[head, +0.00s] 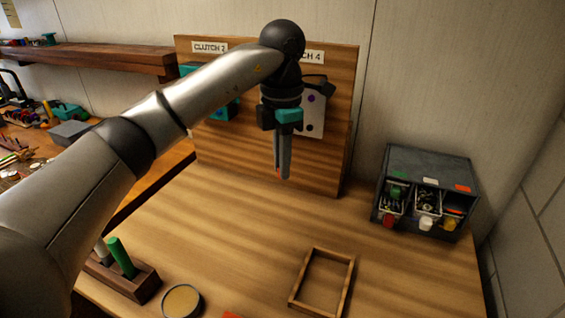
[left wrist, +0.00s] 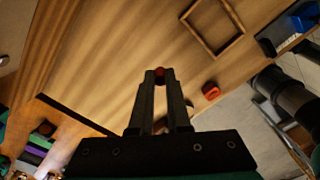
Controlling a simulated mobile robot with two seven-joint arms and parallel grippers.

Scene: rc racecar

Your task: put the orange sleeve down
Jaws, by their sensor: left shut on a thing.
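My left gripper (head: 283,176) hangs above the work table, in front of the upright wooden board, with its fingers pointing down. It is shut on the small orange sleeve, which shows red-orange between the fingertips (left wrist: 159,73) in the left wrist view. In the head view only a speck of orange shows at the tips; the fingers hide most of the sleeve. The sleeve appears held clear of the table (head: 230,215). My right gripper is not in view.
A wooden frame tray (head: 295,302) lies at front right. A grey drawer unit (head: 430,167) with small parts stands at back right. A peg block (head: 142,290) and a round dish (head: 181,302) are at front left. A red-orange piece (left wrist: 211,91) lies near the front edge. The table's middle is clear.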

